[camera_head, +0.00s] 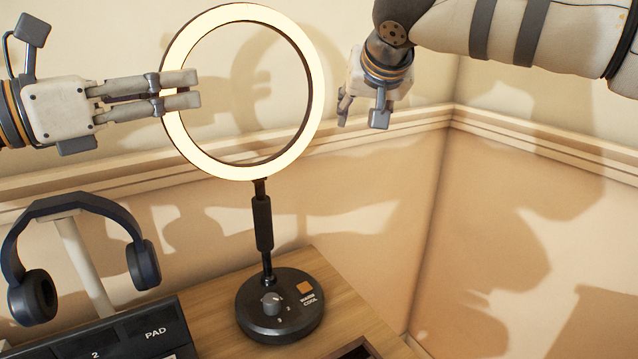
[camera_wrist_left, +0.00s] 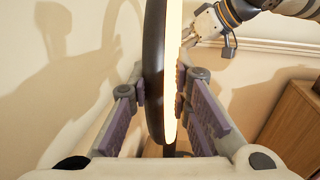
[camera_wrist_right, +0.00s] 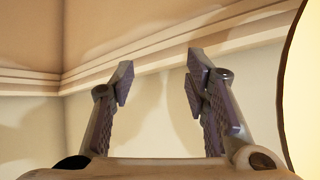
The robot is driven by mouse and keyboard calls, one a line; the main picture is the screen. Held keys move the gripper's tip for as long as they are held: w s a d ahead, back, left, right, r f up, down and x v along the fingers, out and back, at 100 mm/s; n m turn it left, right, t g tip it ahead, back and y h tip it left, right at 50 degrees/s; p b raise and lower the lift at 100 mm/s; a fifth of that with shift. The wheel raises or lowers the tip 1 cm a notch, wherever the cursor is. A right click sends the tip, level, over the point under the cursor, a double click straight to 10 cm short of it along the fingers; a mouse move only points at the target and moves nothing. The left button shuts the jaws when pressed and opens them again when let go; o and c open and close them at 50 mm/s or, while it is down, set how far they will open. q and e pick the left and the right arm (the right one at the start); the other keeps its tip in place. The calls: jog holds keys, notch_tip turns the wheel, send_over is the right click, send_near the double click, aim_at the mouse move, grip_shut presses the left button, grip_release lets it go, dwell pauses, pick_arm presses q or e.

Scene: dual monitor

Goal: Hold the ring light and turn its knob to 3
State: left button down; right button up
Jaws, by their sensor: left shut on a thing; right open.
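The ring light (camera_head: 312,95) glows and stands upright on a black pole with a round black base (camera_head: 262,322) on the wooden desk. A grey knob (camera_head: 271,303) is on the base, beside small printed marks and an orange square. My left gripper (camera_head: 190,90) is shut on the left side of the ring. In the left wrist view the ring (camera_wrist_left: 153,75) passes edge-on between its fingers. My right gripper (camera_head: 360,112) is open and empty, to the right of the ring and well above the base. The right wrist view shows its spread fingers (camera_wrist_right: 155,85) and the ring's edge (camera_wrist_right: 305,90).
Headphones (camera_head: 85,210) hang on a stand at the left. The wooden desk (camera_head: 325,270) ends right of the base. Walls meet in a corner behind.

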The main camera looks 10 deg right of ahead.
jog(key=s+a+f+m+g, duration=0.1)
jog(key=s+a+f+g, duration=0.35)
jog(key=f, duration=0.25)
jog(key=g+y, duration=0.1)
jog(key=g, duration=0.4)
send_near(272, 298)
jog(key=shift+g, duration=0.25)
notch_tip(272, 298, down, 8)
jog(key=shift+w+a+f, duration=0.15)
jog(key=shift+f, duration=0.35)
jog(key=shift+c, duration=0.4)
grip_shut()
